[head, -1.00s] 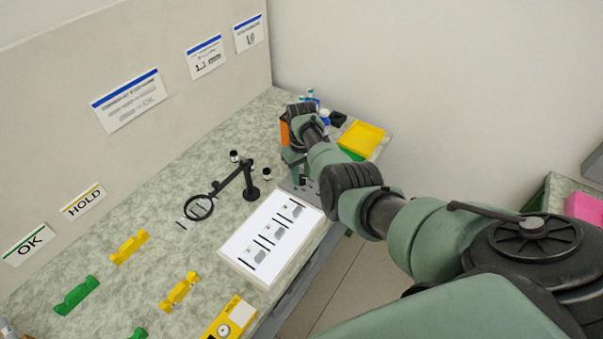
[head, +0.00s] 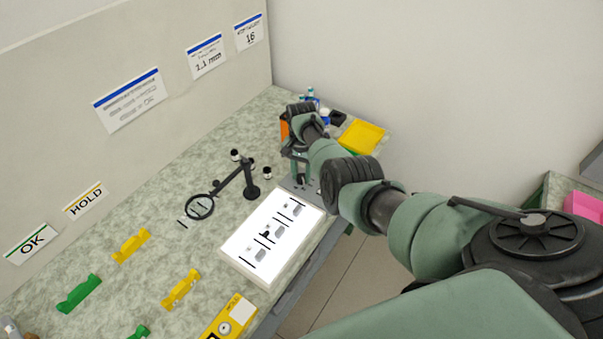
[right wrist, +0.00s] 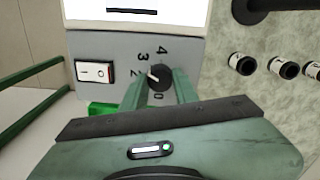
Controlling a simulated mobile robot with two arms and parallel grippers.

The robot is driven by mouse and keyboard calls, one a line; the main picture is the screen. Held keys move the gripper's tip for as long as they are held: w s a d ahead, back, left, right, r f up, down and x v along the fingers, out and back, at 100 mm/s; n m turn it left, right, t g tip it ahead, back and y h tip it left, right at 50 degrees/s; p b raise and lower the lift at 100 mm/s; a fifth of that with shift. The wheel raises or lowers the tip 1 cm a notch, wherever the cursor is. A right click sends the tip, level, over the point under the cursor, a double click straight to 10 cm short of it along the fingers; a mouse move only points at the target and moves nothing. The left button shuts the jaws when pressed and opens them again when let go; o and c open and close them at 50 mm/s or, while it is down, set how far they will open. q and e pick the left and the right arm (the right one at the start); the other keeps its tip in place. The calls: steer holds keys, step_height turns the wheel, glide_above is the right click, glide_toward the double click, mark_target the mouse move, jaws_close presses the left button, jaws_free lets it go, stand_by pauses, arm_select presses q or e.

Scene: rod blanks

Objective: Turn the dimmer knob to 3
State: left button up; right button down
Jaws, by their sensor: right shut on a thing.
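The dimmer knob (right wrist: 160,78) is dark and round, on a grey control panel (right wrist: 102,48) at the end of the light box. Printed numbers stand around it, among them 2, 3 and 4. Its white pointer mark aims up-left, at about the space between 2 and 3. My right gripper (right wrist: 160,84) has its green fingers on both sides of the knob and is shut on it. In the head view my right gripper (head: 298,166) is at the light box's far end. The light box (head: 239,252) has a lit white top with dark rods on it. My left gripper is not seen.
A white rocker switch (right wrist: 95,72) sits left of the knob. A magnifier on a black stand (head: 251,192) and small black-capped vials (head: 267,173) stand nearby. A yellow tray (head: 362,137) is behind my right arm. Yellow and green holders lie at the front left.

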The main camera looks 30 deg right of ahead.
mark_target(301, 176)
steer(key=shift+m, duration=1.2)
steer(key=c, duration=1.1)
jaws_free()
steer(key=shift+r, duration=0.1)
steer(key=shift+r, duration=0.35)
step_height(301, 176, up, 7)
steer(key=shift+f+p, duration=0.1)
steer(key=shift+p, duration=0.35)
